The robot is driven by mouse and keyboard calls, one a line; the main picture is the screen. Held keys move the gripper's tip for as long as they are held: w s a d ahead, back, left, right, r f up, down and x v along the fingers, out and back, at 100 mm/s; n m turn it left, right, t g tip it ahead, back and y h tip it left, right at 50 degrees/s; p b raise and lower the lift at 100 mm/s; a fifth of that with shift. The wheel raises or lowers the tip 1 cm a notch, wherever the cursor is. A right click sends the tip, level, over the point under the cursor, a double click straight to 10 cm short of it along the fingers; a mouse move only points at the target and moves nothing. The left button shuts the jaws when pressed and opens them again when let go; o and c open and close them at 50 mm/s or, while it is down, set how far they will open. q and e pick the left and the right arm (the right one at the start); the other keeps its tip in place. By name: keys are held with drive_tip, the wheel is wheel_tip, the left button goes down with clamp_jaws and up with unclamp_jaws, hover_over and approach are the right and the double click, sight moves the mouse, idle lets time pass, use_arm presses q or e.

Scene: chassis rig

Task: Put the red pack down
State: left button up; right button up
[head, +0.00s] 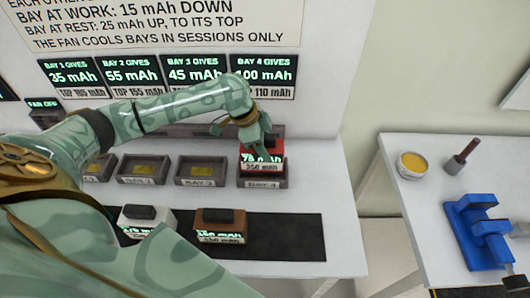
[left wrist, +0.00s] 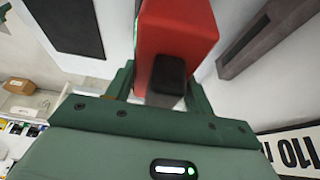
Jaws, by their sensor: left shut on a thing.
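The red pack (head: 263,151) is at bay 4 (head: 262,183), at the right end of the row of bays. Its lit display shows over the bay's front wall. I cannot tell whether it rests in the bay or hangs just above it. My left gripper (head: 257,138) reaches down from above and is shut on the pack. In the left wrist view the red pack (left wrist: 178,35) sits between the two green fingers (left wrist: 160,88), with its dark top block facing the camera. My right gripper is not in view.
Other bays, such as bay 3 (head: 201,171), stand left of bay 4. A white pack (head: 138,219) and a brown pack (head: 220,224) stand on the dark mat (head: 290,235), whose right part is clear. A side table at right holds a yellow-topped tub (head: 412,165) and a blue fixture (head: 478,230).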

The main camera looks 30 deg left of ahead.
use_arm(q)
wheel_tip(320, 180, down, 3)
drive_tip(key=shift+r+b, duration=0.1)
drive_tip(key=shift+b, duration=0.25)
drive_tip(key=shift+r, duration=0.1)
drive_tip(key=o, duration=1.3)
drive_tip(key=shift+d, duration=0.1)
drive_tip(key=shift+o, duration=0.2)
drive_tip(key=p+v, duration=0.3)
drive_tip(key=v, duration=0.9)
drive_tip(key=shift+r, duration=0.1)
